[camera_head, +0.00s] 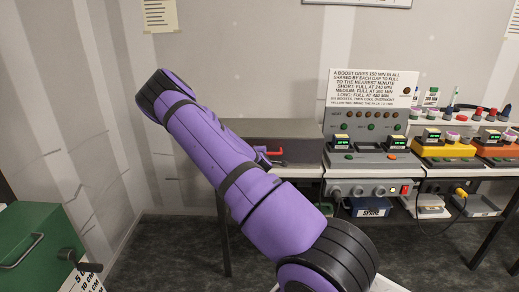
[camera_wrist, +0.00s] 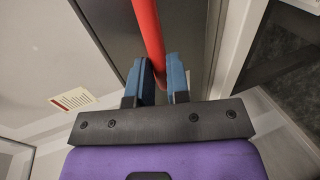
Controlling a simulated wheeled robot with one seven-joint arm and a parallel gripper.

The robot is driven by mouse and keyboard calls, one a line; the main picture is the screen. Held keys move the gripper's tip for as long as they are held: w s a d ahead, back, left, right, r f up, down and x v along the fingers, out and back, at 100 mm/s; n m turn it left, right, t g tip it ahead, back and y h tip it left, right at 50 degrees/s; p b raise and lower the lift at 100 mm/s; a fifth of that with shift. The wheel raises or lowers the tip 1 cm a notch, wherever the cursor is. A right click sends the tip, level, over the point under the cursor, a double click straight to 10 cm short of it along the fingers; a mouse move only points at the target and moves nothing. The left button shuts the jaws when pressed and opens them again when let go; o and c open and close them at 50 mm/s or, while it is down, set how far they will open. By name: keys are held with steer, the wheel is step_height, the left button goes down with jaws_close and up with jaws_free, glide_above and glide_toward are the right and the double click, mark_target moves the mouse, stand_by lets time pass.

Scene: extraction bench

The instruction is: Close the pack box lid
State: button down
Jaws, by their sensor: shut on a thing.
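A red bar, like a handle (camera_wrist: 148,30), runs down between the two blue-tipped fingers of my gripper (camera_wrist: 163,78) in the wrist view. The fingers are shut on it, one on each side. A dark grey flat surface (camera_wrist: 110,25) lies behind the bar. In the head view a short red piece (camera_head: 275,153) shows just right of my purple arm, at the front edge of the grey bench. My arm hides most of the gripper there. I cannot make out a pack box or its lid for certain, nor what the red bar is fixed to.
A grey control station (camera_head: 365,158) with lamps and a sign (camera_head: 372,88) stands right of the bench (camera_head: 290,128). Yellow (camera_head: 447,148) and orange units stand farther right. A blue bin (camera_head: 370,207) is on the lower shelf. A green cabinet (camera_head: 30,240) stands at the left.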

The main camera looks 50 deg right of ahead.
step_height(320, 180, down, 3)
steer(key=shift+r, duration=0.15)
stand_by(0.5)
steer(key=c, duration=1.1)
jaws_free()
steer(key=shift+d, duration=0.1)
steer(key=v, duration=1)
steer(key=shift+s+a+h, duration=0.2)
steer(key=shift+a+h, duration=0.05)
steer(key=shift+h, duration=0.05)
